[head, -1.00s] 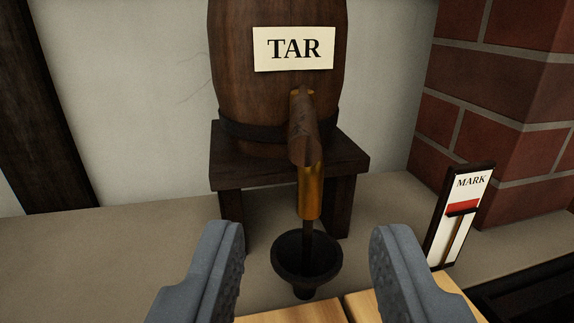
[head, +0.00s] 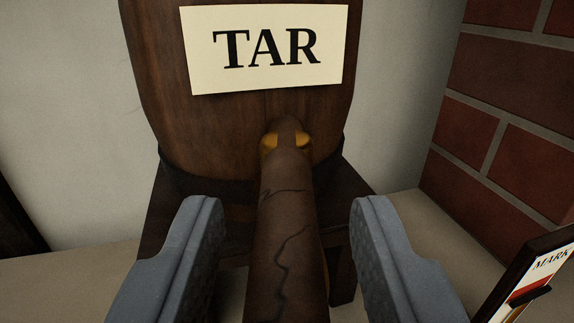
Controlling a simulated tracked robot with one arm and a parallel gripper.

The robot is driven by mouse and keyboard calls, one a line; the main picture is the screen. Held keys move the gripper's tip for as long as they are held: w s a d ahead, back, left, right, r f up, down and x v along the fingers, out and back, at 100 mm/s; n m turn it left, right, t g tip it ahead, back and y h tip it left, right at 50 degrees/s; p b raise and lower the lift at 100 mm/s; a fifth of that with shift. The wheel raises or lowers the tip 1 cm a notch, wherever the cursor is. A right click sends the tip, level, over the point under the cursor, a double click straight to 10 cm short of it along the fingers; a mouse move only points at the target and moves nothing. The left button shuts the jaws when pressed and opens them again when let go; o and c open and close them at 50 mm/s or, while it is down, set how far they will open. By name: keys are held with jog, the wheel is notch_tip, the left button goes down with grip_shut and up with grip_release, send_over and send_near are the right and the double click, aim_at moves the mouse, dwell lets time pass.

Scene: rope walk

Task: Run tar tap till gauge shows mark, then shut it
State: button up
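The tar barrel (head: 240,125) with its TAR label (head: 268,48) stands ahead. Its tap has a brass part (head: 269,141) at the barrel and a long brown wooden handle (head: 284,225) pointing toward me. My gripper (head: 287,205) is open, with one grey finger on each side of the handle and gaps showing between. The gauge (head: 527,290) is at the lower right, cut off by the frame edge. Its dark pointer lies at the red band under the word MARK. The spout's outlet, any tar stream and the funnel are hidden or out of view.
The barrel rests on a dark wooden stand (head: 345,182). A red brick pillar (head: 510,110) rises on the right, behind the gauge. A pale wall (head: 70,120) is behind, and a dark post (head: 18,225) shows at the left edge.

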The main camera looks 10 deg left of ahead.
jog(key=shift+w+a, duration=0.1)
jog(key=shift+w, duration=0.65)
grip_shut()
